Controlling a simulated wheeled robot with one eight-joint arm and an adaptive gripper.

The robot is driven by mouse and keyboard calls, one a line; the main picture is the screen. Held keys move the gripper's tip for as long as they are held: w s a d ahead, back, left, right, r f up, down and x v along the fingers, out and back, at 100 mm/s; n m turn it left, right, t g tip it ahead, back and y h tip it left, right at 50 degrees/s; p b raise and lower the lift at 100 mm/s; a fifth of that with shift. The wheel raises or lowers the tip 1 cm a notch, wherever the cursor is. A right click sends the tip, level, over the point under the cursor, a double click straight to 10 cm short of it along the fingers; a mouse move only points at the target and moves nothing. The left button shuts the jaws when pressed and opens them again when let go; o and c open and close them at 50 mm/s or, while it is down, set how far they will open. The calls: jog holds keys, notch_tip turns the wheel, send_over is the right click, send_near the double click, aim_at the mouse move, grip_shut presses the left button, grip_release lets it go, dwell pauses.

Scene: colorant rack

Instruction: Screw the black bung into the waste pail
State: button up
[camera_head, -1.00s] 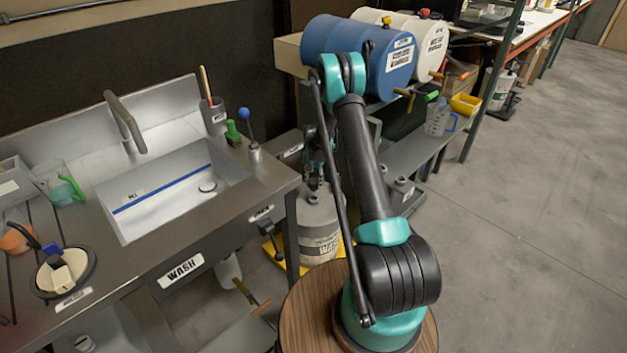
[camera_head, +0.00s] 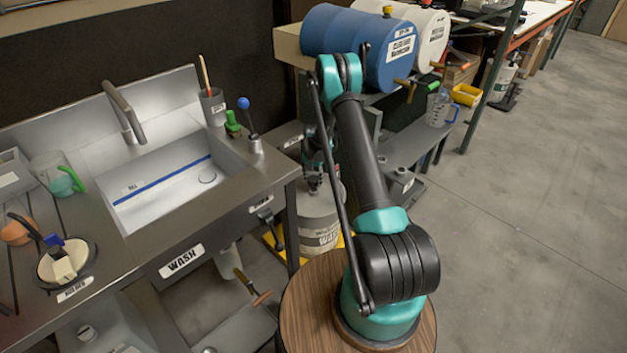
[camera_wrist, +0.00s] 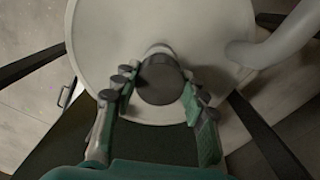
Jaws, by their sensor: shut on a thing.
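The waste pail (camera_head: 312,207) is a pale grey drum with a label reading "WASTE" in part. It stands on a yellow base beside the sink bench, partly hidden by my arm. In the wrist view its round top (camera_wrist: 105,40) fills the upper middle. The black bung (camera_wrist: 160,82) is a dark round cap between my fingers, in front of a short pale neck on the pail's top. My gripper (camera_wrist: 160,92) is shut on the bung. How far the bung sits in the opening is hidden. In the head view the gripper (camera_head: 314,178) is small above the pail.
The steel sink bench (camera_head: 225,225) is left of the pail. A blue drum (camera_head: 345,35) and a white drum (camera_head: 425,35) lie above and behind. A thick pale handle or pipe (camera_wrist: 275,45) rises right of the bung. The floor at right is clear.

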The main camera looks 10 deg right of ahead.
jog(key=shift+f, duration=1.35)
jog(key=o, duration=1.2)
jog(key=shift+o, duration=0.2)
notch_tip(320, 180, up, 12)
jog(key=shift+r, duration=0.25)
notch_tip(320, 180, up, 11)
jog(key=n+t, duration=0.1)
jog(key=n, duration=0.1)
send_over(314, 179)
jog(key=s+d, duration=0.1)
jog(key=s, duration=0.5)
jog(key=s+d+r+n+t, duration=0.1)
jog(key=s+r, duration=0.8)
jog(key=s, duration=0.2)
jog(key=s+d+r+n+t, duration=0.1)
jog(key=s+d+n+t, duration=0.1)
jog(key=s, duration=2.2)
jog(key=shift+n, duration=0.7)
